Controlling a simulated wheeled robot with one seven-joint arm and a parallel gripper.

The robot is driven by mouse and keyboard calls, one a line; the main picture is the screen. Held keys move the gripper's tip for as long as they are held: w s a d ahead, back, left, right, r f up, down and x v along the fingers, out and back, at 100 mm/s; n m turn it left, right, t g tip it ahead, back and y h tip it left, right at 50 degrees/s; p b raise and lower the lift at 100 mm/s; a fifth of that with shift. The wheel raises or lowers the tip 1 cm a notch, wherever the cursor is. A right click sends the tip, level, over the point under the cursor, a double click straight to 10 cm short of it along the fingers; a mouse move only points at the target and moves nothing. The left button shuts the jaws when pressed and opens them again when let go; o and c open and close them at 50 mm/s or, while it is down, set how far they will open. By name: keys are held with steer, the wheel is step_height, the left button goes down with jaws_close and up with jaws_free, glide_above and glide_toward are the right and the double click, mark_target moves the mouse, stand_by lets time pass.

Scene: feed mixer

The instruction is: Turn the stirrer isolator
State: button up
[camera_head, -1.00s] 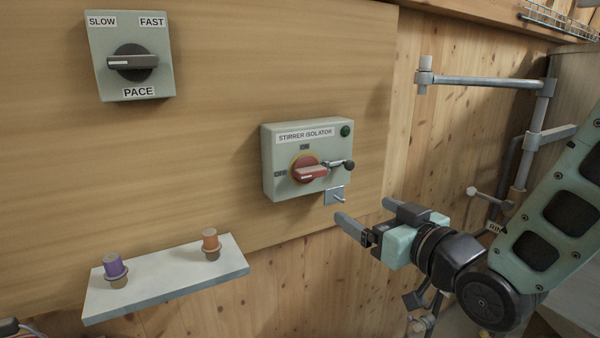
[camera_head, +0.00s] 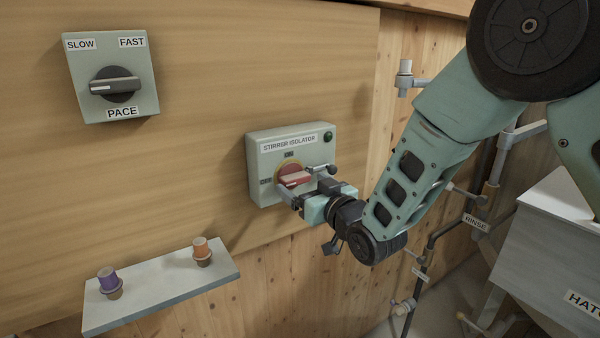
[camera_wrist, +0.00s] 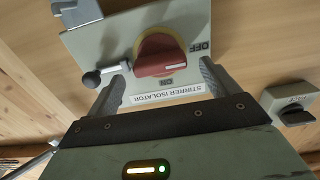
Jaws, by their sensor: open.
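The stirrer isolator (camera_head: 262,165) is a pale green box on the wooden panel, with a dark green lamp at its upper right. Its red handle (camera_head: 292,180) sits on a yellow disc and lies roughly level, its white mark on the OFF side. The handle also shows in the wrist view (camera_wrist: 155,55), with OFF at right and ON below. My gripper (camera_head: 302,187) is open in front of the box. In the wrist view its fingers (camera_wrist: 165,78) are spread either side of the handle, with no clear contact. My gripper partly hides the box's lower right in the head view.
A small lever with a black ball (camera_wrist: 92,79) sticks out beside the handle, close to one finger. A grey bracket (camera_wrist: 78,12) is at the box edge. The PACE switch (camera_head: 112,85) is up left. A shelf (camera_head: 155,290) with purple and orange plungers is below left.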

mark_target(294, 178)
steer(key=shift+p+x, duration=0.35)
steer(key=shift+x, duration=1)
steer(key=c, duration=1)
